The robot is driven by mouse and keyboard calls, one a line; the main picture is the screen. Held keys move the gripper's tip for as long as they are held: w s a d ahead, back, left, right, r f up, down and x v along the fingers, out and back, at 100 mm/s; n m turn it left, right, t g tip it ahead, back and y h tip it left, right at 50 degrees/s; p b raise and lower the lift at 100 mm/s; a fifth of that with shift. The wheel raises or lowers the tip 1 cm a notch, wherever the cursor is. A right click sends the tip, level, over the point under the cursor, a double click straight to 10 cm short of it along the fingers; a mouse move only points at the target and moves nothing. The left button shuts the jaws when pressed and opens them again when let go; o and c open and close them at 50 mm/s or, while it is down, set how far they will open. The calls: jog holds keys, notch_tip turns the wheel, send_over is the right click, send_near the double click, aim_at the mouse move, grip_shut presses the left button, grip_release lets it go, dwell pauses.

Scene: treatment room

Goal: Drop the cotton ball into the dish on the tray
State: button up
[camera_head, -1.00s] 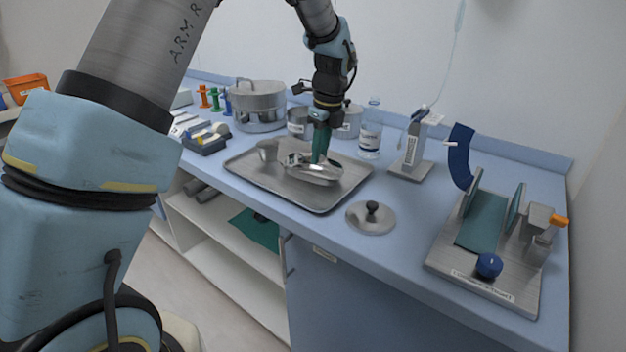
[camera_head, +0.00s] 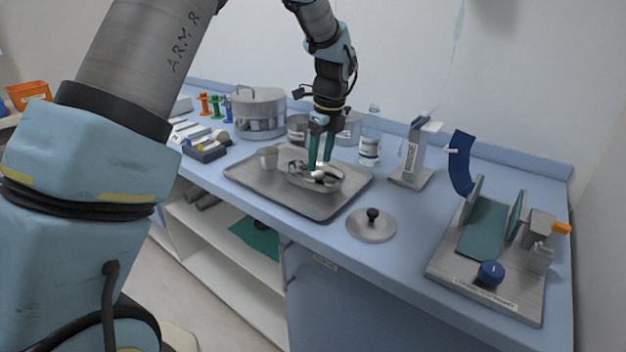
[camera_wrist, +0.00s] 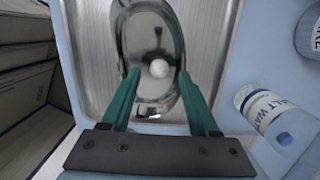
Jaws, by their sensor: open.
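The white cotton ball (camera_wrist: 158,68) shows inside the outline of the shiny metal kidney dish (camera_wrist: 127,40) in the wrist view. I cannot tell whether it rests on the dish floor or is still above it. The dish (camera_head: 301,184) sits on the metal tray (camera_head: 262,187) in the head view. My gripper (camera_head: 321,163) is open above the dish, pointing down. In the wrist view its two green fingers stand on either side of the ball, with a gap to each.
Behind are a large pot (camera_head: 260,112) and a labelled bottle (camera_head: 370,140). A round lid (camera_head: 371,226) lies right of the tray, with bare counter around it. A metal stand (camera_head: 411,160) is farther right.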

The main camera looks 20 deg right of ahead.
aim_at(324, 182)
notch_tip(324, 182, up, 10)
jog(key=s+b, duration=0.1)
jog(key=shift+s+d, duration=0.15)
jog(key=shift+d, duration=0.15)
jog(key=shift+f, duration=0.1)
jog(key=w+a+f+n, duration=0.1)
jog(key=a+f+n, duration=0.1)
jog(key=a+n, duration=0.6)
jog(key=w+a+f+n, duration=0.1)
jog(key=a+f+n, duration=0.3)
jog(key=a, duration=0.7)
jog(key=s+a+f+n, duration=0.2)
jog(key=s+a+n, duration=0.3)
jog(key=a+n, duration=0.3)
jog(key=s+a+f+n+h, duration=0.1)
jog(key=s+a+f+n, duration=0.1)
jog(key=s+a+n, duration=0.4)
jog(key=a+n, duration=0.3)
jog(key=a, duration=0.1)
jog(key=shift+s+a+f, duration=0.15)
jog(key=shift+a+f, duration=0.1)
jog(key=shift+f, duration=0.05)
